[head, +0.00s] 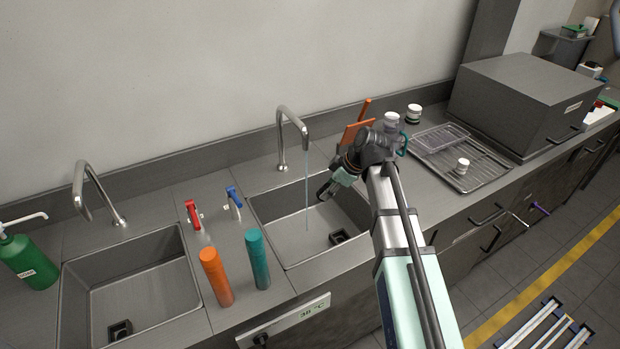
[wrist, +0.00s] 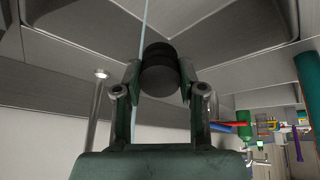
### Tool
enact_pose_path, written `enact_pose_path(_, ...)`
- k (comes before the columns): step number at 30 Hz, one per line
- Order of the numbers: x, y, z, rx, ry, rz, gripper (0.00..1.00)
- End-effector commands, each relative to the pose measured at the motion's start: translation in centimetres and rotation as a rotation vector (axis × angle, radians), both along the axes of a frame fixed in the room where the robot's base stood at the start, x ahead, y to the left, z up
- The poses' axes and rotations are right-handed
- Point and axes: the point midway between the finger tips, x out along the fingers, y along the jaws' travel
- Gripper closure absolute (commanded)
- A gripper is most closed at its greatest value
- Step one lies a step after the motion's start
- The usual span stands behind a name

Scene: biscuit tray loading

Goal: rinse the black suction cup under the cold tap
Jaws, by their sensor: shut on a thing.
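My gripper (head: 326,190) hangs over the right sink (head: 270,207), its fingers low inside the basin outline. In the wrist view my gripper (wrist: 158,88) is shut on the black suction cup (wrist: 160,72), a short dark ribbed cylinder between the fingertips. In the head view the cup is hard to make out. The curved tap (head: 292,112) over the right sink is running. Its thin water stream (head: 307,195) falls just left of my fingers in the head view. In the wrist view the stream (wrist: 145,22) passes close by the cup; I cannot tell whether it touches.
A blue lever (head: 234,196) and a red lever (head: 192,212) stand between the sinks. An orange bottle (head: 215,277) and a teal bottle (head: 257,260) stand before them. An orange object (head: 357,130) rises behind my gripper. A wire rack (head: 480,172) lies to the right.

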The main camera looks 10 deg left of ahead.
Motion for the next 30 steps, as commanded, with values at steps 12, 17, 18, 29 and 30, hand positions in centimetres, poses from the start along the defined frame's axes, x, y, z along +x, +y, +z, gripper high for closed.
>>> enact_pose_path(12, 0.0, 0.0, 0.0, 0.0, 0.0, 0.0, 0.84)
enact_pose_path(17, -0.1, 0.0, 0.1, 0.0, 0.0, 0.0, 0.84)
enact_pose_path(18, -0.2, -0.1, 0.2, 0.0, 0.0, 0.0, 0.84)
enact_pose_path(29, -2.1, -1.3, 2.1, 0.001, -0.002, -0.001, 0.84)
enact_pose_path(30, -2.4, -1.5, 2.3, 0.001, -0.001, 0.0, 0.84)
